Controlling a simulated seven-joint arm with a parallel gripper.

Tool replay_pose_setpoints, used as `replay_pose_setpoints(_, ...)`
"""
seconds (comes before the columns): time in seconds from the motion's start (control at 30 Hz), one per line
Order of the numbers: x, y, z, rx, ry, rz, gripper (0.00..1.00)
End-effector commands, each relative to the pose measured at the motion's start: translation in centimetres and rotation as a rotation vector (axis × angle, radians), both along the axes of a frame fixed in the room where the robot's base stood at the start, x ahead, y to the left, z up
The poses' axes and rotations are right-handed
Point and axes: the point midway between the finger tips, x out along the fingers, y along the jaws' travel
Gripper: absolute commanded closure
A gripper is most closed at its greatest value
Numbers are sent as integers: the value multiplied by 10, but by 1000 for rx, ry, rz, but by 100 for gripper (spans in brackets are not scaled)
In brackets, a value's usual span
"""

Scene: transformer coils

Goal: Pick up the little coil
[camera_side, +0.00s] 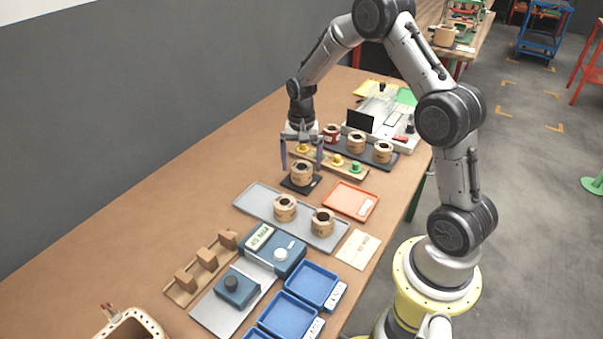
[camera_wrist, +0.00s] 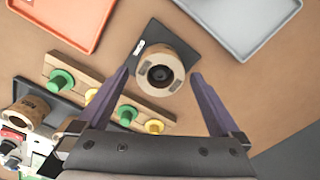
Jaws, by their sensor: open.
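A tan coil (camera_side: 301,172) with a dark centre stands upright on a small black plate (camera_side: 313,185). It also shows in the wrist view (camera_wrist: 172,86). My gripper (camera_side: 301,165) points down over this coil, open and empty. In the wrist view its dark fingers (camera_wrist: 161,74) appear on either side of the coil with gaps. I cannot tell exactly how far down the fingers reach. Two similar coils, one (camera_side: 285,208) left of the other (camera_side: 322,222), stand on a long grey tray (camera_side: 256,199). Sizes look close, so I cannot clearly tell which is smallest.
Wooden peg strip (camera_side: 321,164) with yellow and green knobs lies close behind the black plate. Beyond it, a dark tray (camera_side: 370,157) holds several coils. An orange tray (camera_side: 351,200) sits to the right. Blue bins (camera_side: 313,284) and devices are nearer. Table left is clear.

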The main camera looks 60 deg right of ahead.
Motion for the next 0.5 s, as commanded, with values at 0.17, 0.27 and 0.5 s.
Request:
replay_pose_setpoints(0.17, 0, 0, -20, -1, 1, 0, 0)
replay_pose_setpoints(0.27, 0, 0, -23, -1, 0, -1, 0)
replay_pose_setpoints(0.5, 0, 0, -23, -1, -1, 0, 11)
